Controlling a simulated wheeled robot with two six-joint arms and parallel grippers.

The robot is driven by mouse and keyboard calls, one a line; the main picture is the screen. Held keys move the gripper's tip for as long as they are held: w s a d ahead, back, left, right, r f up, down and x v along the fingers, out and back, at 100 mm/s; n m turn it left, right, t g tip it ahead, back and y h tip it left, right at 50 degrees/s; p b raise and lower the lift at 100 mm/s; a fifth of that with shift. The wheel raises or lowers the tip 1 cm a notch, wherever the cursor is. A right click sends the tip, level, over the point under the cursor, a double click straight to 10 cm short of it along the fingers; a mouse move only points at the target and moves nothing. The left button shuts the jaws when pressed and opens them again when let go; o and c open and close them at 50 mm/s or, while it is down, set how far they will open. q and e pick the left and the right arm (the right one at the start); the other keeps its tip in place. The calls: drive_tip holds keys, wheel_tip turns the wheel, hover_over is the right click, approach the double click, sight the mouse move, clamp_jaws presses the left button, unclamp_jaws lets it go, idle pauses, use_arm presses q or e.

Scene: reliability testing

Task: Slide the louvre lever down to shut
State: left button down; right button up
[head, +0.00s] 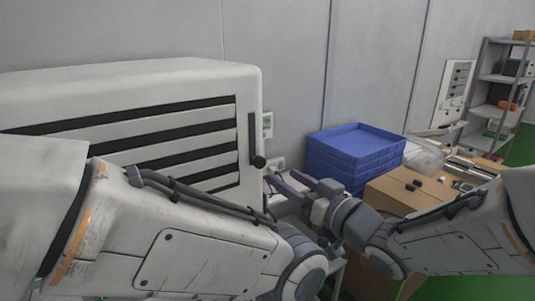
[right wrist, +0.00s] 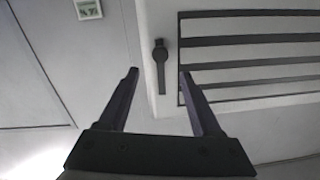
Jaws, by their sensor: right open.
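The louvre unit (head: 180,80) is a big white box on the left in the head view, with dark horizontal slots between white slats. Its lever is a dark round knob (head: 258,161) at the lower end of a vertical dark slot (head: 252,132) near the unit's right edge. My right gripper (head: 281,177) is open and empty, just below and right of the knob. In the wrist view its fingertips (right wrist: 158,73) lie either side of the slot, apart from the lever. My left gripper is out of view.
Stacked blue crates (head: 355,143) stand right of the unit, behind a cardboard box (head: 395,194) with small dark items on top. A metal shelf (head: 498,80) stands at the far right. A small wall plate (head: 267,125) is close beside the unit.

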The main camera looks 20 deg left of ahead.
sight(261, 164)
drive_tip(key=p+x, duration=0.3)
drive_tip(key=x, duration=0.5)
drive_tip(key=shift+w+a+p, duration=0.1)
drive_tip(key=shift+a+p, duration=0.2)
drive_tip(key=shift+p, duration=0.05)
drive_tip(key=shift+w+a+f, duration=0.1)
drive_tip(key=shift+w+a, duration=0.3)
drive_tip(key=shift+a, duration=0.1)
clamp_jaws()
drive_tip(key=shift+s, duration=0.1)
idle(0.4)
